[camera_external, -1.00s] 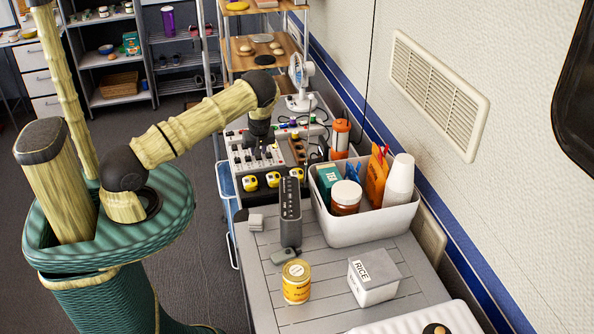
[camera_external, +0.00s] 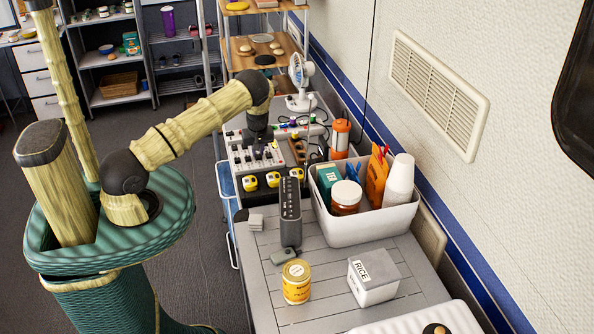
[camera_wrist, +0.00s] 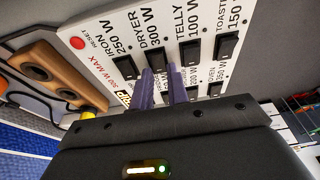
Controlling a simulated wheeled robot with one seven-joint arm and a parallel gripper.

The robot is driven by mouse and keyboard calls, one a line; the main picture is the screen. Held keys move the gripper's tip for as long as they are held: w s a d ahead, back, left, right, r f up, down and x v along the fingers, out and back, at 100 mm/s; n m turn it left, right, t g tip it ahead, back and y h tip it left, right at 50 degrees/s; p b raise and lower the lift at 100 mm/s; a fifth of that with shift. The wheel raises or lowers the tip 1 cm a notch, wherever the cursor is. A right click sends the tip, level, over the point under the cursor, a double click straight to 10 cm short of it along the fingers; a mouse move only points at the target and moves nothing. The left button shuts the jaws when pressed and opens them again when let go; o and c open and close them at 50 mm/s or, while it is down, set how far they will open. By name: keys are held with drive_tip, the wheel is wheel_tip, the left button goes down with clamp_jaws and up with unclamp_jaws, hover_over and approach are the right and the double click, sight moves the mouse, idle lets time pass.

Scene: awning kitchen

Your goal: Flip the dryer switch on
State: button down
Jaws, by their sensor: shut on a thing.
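The white switch panel (camera_external: 238,158) lies on the far part of the counter in the external view. In the wrist view, its black rocker switches are labelled IRON, DRYER, TELLY and TOASTER. The dryer switch (camera_wrist: 157,59) sits between the iron switch (camera_wrist: 124,68) and the telly switch (camera_wrist: 192,50). My gripper (camera_wrist: 162,72) has its two purple fingers at the lower end of the dryer switch, one to each side, shut on it. In the external view my gripper is over the panel, and its fingertips are too small to make out. Whether the switch is on or off I cannot tell.
A red reset button (camera_wrist: 78,43) and a wooden socket block (camera_wrist: 45,72) are beside the switches. A grey upright device (camera_external: 291,212), a white bin (camera_external: 370,229), a yellow can (camera_external: 296,281) and a rice box (camera_external: 373,277) stand nearer on the counter. A fan (camera_external: 300,80) stands behind.

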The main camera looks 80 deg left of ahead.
drive_tip(key=shift+w+a+f+h+b, duration=0.1)
drive_tip(key=shift+a+f+h+b, duration=0.05)
drive_tip(key=shift+h+b, duration=0.35)
drive_tip(key=c, duration=1.6)
unclamp_jaws()
drive_tip(key=shift+c, duration=0.2)
drive_tip(key=shift+r, duration=0.2)
wheel_tip(320, 180, up, 17)
drive_tip(key=d+b, duration=0.2)
drive_tip(key=b, duration=0.1)
drive_tip(key=shift+d+b, duration=0.15)
drive_tip(key=shift+b, duration=0.25)
